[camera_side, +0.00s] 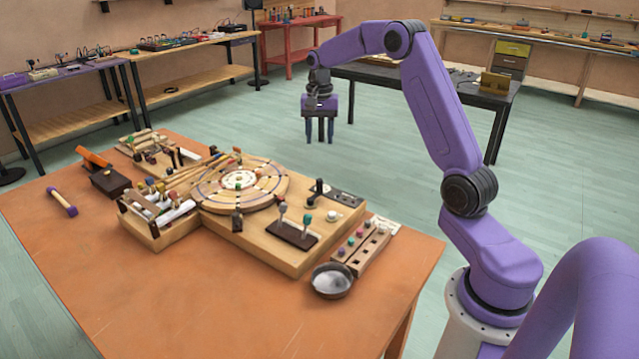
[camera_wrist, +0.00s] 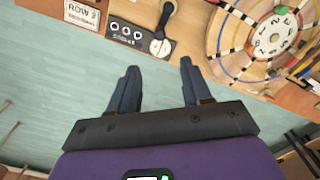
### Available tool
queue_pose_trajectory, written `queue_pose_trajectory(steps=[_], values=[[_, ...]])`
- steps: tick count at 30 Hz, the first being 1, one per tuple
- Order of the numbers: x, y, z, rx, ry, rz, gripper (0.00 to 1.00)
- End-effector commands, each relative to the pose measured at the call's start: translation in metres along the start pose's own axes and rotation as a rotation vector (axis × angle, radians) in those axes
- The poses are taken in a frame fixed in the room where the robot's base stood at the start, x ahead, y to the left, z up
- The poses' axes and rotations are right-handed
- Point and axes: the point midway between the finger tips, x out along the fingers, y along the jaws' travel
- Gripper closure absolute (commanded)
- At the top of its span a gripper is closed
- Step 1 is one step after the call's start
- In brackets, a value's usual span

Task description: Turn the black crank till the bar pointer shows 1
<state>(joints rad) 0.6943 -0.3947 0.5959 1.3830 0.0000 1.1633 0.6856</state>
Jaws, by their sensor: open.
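The black crank (camera_side: 318,189) stands on a dark plate at the right of the wooden board. In the wrist view the crank (camera_wrist: 159,42) has a pale round end at its lower part, beside a dark panel with several round white marks. A round wooden disc (camera_side: 240,184) has a white numbered centre, which also shows in the wrist view (camera_wrist: 274,34). I cannot tell which part is the bar pointer or what it reads. My gripper (camera_side: 320,138) is open and empty, up in the air beyond the board, apart from the crank. Its fingers (camera_wrist: 158,68) point toward the crank's side.
The board stands on an orange table (camera_side: 200,310). Two upright levers on a dark base (camera_side: 292,235), a metal bowl (camera_side: 332,281) and a block with coloured pegs (camera_side: 362,247) are near the crank. Wooden sticks lie over the disc's left.

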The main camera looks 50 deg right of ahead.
Motion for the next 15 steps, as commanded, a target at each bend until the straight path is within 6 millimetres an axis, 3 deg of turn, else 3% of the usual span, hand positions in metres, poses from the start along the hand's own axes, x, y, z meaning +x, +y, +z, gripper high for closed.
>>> queue_pose_trajectory(steps=[15], values=[[0.097,0.001,0.001,-0.002,-0.004,0.003,0.52]])
